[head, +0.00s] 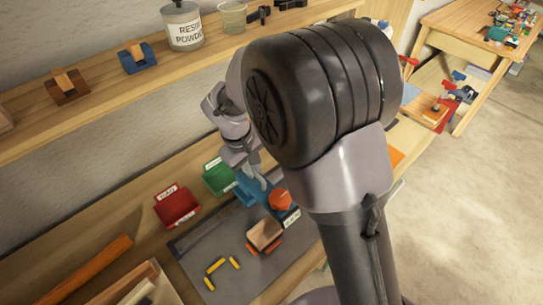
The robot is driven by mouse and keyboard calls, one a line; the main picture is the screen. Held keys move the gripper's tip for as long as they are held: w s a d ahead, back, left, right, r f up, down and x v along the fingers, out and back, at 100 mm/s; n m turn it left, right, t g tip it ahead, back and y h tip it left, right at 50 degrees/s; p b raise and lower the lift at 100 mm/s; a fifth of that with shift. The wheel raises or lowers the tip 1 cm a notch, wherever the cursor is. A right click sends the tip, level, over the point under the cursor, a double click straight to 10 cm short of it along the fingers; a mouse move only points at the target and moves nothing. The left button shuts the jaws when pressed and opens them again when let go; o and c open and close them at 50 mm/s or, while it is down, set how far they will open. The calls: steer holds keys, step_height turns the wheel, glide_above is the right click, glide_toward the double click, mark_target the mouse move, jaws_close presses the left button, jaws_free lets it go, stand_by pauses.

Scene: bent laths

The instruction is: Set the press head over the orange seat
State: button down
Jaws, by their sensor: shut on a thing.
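My gripper (260,182) hangs over the workbench near a blue bin, with its fingertips small and partly lost against the blue. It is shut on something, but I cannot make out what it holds. An orange piece (264,248) with a light wooden block (264,232) on top sits on the grey mat, in front of the gripper. It may be the orange seat. A rounded orange object (280,200) is just right of and below the fingertips, beside a white label. I cannot clearly pick out the press head. My arm hides the bench to the right.
A red bin (177,205), a green bin (218,178) and the blue bin (246,190) line the mat's back edge. Yellow pieces (215,266) lie on the grey mat (205,250). A shelf (95,92) with a jar (183,27) runs above. A wooden tray (125,282) is front left.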

steer(key=s+a, duration=0.1)
steer(key=a, duration=0.1)
steer(key=s+a, duration=0.2)
steer(key=shift+s+a, duration=0.2)
steer(key=shift+a, duration=0.1)
steer(key=c, duration=1.5)
jaws_free()
steer(key=shift+o, duration=0.2)
step_height(320, 180, up, 17)
steer(key=s+a+p, duration=0.2)
steer(key=p, duration=0.2)
steer(key=shift+a, duration=0.35)
